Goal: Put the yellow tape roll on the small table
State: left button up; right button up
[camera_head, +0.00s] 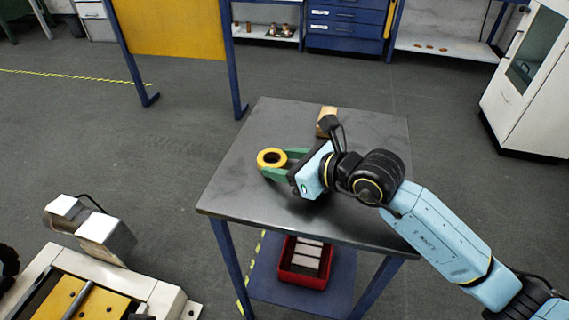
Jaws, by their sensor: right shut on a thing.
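The yellow tape roll (262,157) is a short ring with a dark hole, over the left middle part of the small table (240,190). My right gripper (272,162) has green fingers that reach in from the right. It is shut on the tape roll, one finger on the far side and one on the near side. The roll is low over the grey tabletop; I cannot tell whether it touches it. The small table has blue legs and a lower shelf. My left gripper is not in view.
A tan block (327,116) stands on the table behind my right gripper. A red bin (304,262) with pale bars sits on the lower shelf. A machine (95,270) stands at the lower left, a white cabinet (530,85) at the right. The tabletop's left front is clear.

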jog(key=shift+f, duration=0.1)
jog(key=o, duration=1)
jog(key=shift+c, duration=0.2)
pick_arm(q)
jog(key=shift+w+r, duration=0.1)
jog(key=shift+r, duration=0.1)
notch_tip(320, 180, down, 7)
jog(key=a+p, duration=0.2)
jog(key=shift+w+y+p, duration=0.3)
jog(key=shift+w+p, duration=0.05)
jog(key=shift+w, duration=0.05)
pick_arm(e)
jog(key=v, duration=1.2)
jog(key=shift+r, duration=0.2)
jog(key=shift+w, duration=0.1)
